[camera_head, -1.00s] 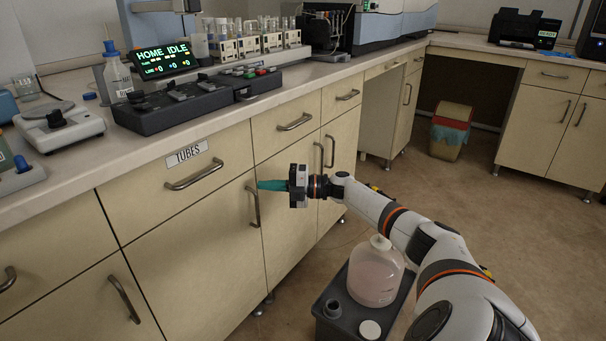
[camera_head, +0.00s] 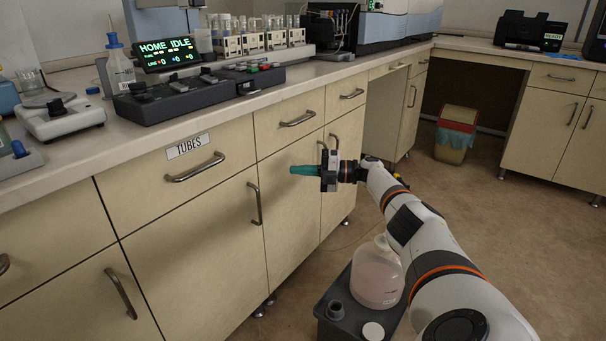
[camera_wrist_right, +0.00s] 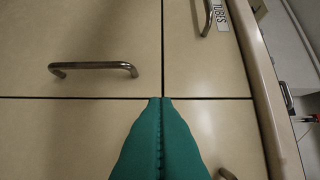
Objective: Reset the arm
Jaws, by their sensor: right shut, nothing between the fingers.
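My right arm reaches in from the lower right in the head view. Its right gripper (camera_head: 304,170) has teal fingers that are shut and empty, pointing left in front of the cabinet fronts. In the right wrist view the teal fingers (camera_wrist_right: 160,140) are pressed together against a background of drawer and door fronts. A drawer handle (camera_wrist_right: 93,68) shows there, apart from the fingertips. My left gripper does not show.
The cabinet has a drawer labelled TUBES (camera_head: 188,146) and projecting handles. A grey tub (camera_head: 338,300) with a pinkish jug (camera_head: 377,275) stands on the floor below my right arm. The counter carries a control box (camera_head: 200,90) and a lit display. A bin (camera_head: 455,135) stands farther back.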

